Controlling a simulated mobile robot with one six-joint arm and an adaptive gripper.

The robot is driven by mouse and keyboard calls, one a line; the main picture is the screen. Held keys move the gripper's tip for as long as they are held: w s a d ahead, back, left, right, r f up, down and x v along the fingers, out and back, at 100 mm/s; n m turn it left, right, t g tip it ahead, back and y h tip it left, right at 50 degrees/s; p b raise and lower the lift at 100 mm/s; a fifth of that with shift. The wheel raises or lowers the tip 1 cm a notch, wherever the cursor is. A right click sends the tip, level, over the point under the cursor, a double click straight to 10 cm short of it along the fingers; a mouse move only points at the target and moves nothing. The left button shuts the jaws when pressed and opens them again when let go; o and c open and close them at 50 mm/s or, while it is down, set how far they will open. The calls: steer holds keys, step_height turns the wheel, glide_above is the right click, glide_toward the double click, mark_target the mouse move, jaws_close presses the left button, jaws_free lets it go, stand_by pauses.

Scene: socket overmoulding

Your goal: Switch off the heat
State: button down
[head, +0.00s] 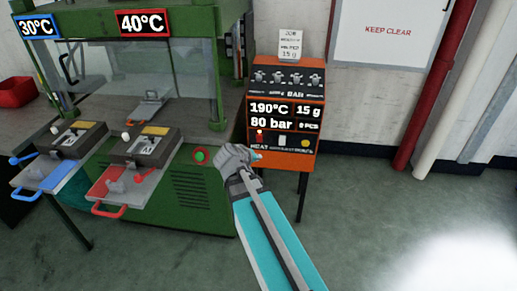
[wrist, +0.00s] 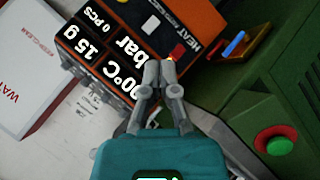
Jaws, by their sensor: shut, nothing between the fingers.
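The orange control box (head: 312,145) stands right of the green machine. Its display reads 190°C, 15 g, 80 bar and 0 PCS. A small red heat switch (head: 259,135) sits above the HEAT label at the panel's lower left. The switch also shows in the wrist view (wrist: 177,52), close to the fingertips. My gripper (head: 258,156) is shut and empty in front of the panel's lower left. In the wrist view, its closed fingertips (wrist: 160,70) point at the panel beside the switch; I cannot tell whether they touch it.
The green machine (head: 205,215) has a red-and-green round button (head: 200,155) left of my gripper. A blue-handled mould (head: 45,178) and a red-handled mould (head: 125,185) lie on its front. A white control (head: 282,141) and a yellow one (head: 306,142) sit right of the heat switch.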

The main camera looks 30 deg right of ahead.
mark_target(259, 137)
steer(key=w+d+f+n+t+h+b, duration=0.2)
steer(key=w+f+n+t+b, duration=0.9)
steer(key=b, duration=1.7)
step_height(259, 137, down, 4)
steer(key=shift+d+r, duration=0.2)
steer(key=shift+d, duration=0.8)
steer(key=p+x, duration=0.1)
steer(key=x, duration=0.3)
steer(key=p+x, duration=0.1)
steer(key=x, duration=0.9)
steer(key=shift+r+p, duration=0.3)
steer(key=shift+p, duration=0.1)
steer(key=shift+a, duration=0.1)
